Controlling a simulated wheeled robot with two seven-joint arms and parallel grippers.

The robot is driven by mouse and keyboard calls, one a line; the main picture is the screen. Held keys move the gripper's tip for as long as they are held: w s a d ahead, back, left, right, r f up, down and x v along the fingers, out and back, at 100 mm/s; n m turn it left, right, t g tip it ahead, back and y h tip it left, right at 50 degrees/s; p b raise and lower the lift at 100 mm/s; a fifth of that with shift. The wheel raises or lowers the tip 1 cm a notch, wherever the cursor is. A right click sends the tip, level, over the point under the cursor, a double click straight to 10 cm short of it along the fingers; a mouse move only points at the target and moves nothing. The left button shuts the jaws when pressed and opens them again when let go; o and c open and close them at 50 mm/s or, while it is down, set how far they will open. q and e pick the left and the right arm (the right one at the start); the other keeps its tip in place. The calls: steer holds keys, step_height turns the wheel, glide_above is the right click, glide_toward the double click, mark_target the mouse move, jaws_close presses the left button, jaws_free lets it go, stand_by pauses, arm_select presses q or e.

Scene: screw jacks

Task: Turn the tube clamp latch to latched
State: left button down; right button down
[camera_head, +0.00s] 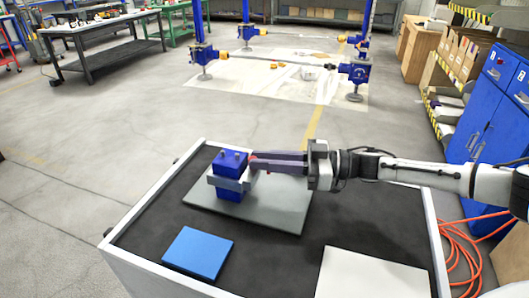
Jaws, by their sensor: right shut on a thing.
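The tube clamp (229,172) is a blue block with a grey band around it, standing upright on a grey base plate (275,208) on the cart. A small red part (253,157), which looks like the latch tip, shows at its right side by my fingertips. My right gripper (256,161) comes in from the right with long purple-grey fingers level, and its tips are shut on that part at the clamp. The fingertips hide most of the latch, so its angle cannot be told. My left gripper is not in view.
The cart top (150,235) has a raised white rim. A blue flat block (198,252) lies at the front left and a white panel (372,275) at the front right. Blue screw jacks (354,72) stand on the floor behind. Orange hose (460,245) lies right of the cart.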

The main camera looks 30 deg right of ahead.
steer(key=shift+w+d+n+g+y, duration=0.1)
steer(key=shift+w+n+g+y, duration=0.1)
steer(key=shift+n+g+y, duration=0.7)
steer(key=shift+g+b, duration=0.3)
steer(key=shift+g, duration=0.2)
steer(key=shift+r, duration=0.1)
steer(key=c, duration=1.7)
jaws_free()
steer(key=shift+o, duration=0.2)
steer(key=shift+d, duration=0.1)
steer(key=shift+s+d, duration=0.15)
steer(key=shift+d, duration=0.1)
steer(key=b+v, duration=0.2)
steer(key=v, duration=0.7)
steer(key=shift+s+d, duration=0.2)
